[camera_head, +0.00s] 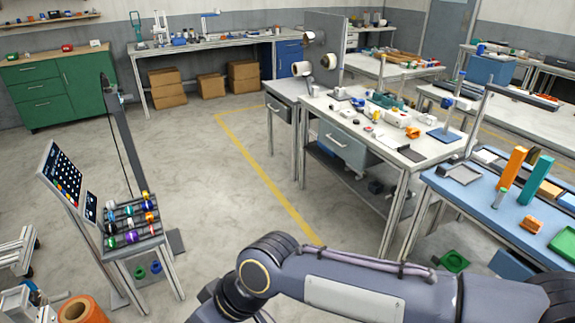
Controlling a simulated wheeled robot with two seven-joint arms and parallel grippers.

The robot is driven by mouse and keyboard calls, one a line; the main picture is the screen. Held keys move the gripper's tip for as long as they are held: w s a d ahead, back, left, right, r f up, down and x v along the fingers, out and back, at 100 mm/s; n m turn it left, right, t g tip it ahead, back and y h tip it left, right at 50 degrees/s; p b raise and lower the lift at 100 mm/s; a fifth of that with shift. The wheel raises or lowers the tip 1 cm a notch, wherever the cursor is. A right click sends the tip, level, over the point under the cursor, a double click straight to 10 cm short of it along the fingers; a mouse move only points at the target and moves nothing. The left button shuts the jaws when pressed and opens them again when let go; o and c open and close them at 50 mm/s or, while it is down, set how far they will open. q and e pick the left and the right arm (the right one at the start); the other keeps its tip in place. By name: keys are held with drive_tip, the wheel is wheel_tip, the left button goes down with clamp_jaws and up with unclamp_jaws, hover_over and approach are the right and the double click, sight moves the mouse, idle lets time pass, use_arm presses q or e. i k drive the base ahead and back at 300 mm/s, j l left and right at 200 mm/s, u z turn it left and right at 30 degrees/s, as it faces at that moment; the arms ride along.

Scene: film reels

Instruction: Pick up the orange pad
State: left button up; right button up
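Several orange things show, and I cannot tell for sure which is the orange pad. A small, low orange piece (530,224) lies on the blue-topped bench at the right. A tall, upright orange block (511,172) stands behind it on the same bench. An orange roll (82,311) is cut off at the bottom left edge. My grey arm crosses the bottom from the right, bent at a joint near the bottom middle. Neither gripper is in view.
The blue-topped bench (452,187) also bears a green tray (564,243) and a teal block (539,172). A cluttered white bench (424,143) stands behind it. A tilted rack (133,222) with coloured items stands at the left.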

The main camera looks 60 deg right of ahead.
sight(529, 224)
drive_tip(key=z, duration=4.45)
drive_tip(key=i+j+z, duration=0.15)
drive_tip(key=z, duration=0.25)
drive_tip(key=i+j+z, duration=0.1)
drive_tip(key=j+z, duration=0.25)
drive_tip(key=i+j+z, duration=0.1)
drive_tip(key=j+z, duration=0.75)
drive_tip(key=j, duration=0.6)
drive_tip(key=j+z, duration=0.1)
drive_tip(key=j, duration=0.65)
drive_tip(key=k+j+z, duration=0.1)
drive_tip(key=j, duration=0.6)
drive_tip(key=k+j+z, duration=0.1)
drive_tip(key=j, duration=0.6)
